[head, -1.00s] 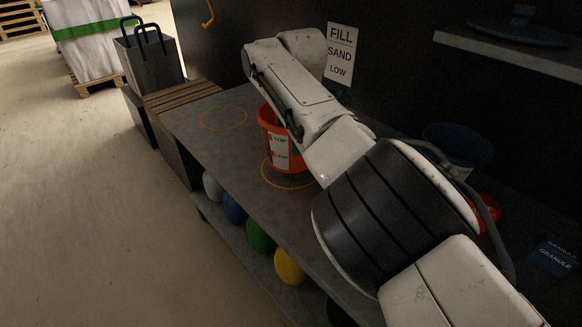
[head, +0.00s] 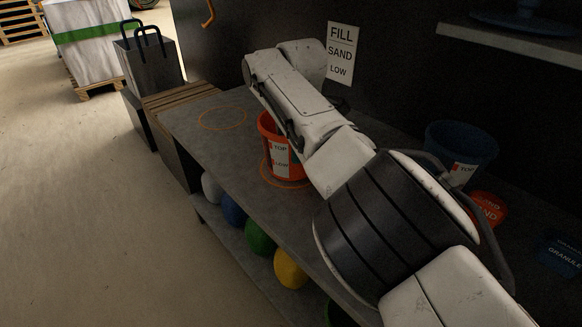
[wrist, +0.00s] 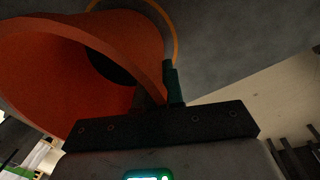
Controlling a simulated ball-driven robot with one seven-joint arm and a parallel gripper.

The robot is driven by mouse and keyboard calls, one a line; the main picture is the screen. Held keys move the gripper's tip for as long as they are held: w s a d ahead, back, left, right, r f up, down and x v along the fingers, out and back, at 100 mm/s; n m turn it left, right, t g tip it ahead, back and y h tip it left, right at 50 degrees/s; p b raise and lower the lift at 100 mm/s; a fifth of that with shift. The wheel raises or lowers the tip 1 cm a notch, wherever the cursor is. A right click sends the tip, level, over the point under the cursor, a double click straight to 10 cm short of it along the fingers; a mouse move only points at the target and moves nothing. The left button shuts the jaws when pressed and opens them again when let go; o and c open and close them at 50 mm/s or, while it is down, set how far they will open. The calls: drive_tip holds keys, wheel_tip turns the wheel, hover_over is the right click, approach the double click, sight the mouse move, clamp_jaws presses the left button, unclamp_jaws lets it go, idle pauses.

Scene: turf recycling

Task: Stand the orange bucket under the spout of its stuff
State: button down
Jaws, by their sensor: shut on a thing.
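The orange bucket (head: 266,128) with a TOP and LOW label is upright on or just above the grey counter (head: 205,155), partly behind my arm. Its base overlaps an orange ring (head: 269,179) marked on the counter; I cannot tell if it touches down. In the wrist view the bucket (wrist: 75,45) lies open-mouthed at upper left, and my gripper (wrist: 165,88) is shut on its rim. The head view hides the gripper behind the arm. A sign (head: 340,52) on the dark wall reads FILL, SAND, LOW. I cannot make out a spout with certainty.
A second orange ring (head: 222,118) on the counter is empty. A blue bucket (head: 462,148), a red item labelled SAND (head: 488,210) and a blue item labelled GRANULE (head: 562,255) are at right. Coloured balls (head: 260,236) sit on the shelf below. An orange curved fitting (head: 209,13) is on the dark panel.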

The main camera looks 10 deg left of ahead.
drive_tip(key=shift+f, duration=0.2)
idle(0.4)
drive_tip(key=c, duration=0.9)
unclamp_jaws()
drive_tip(key=shift+o, duration=0.2)
wheel_tip(320, 180, up, 11)
drive_tip(key=s+p, duration=0.1)
drive_tip(key=p, duration=0.3)
drive_tip(key=shift+d+f, duration=0.2)
drive_tip(key=shift+d, duration=0.1)
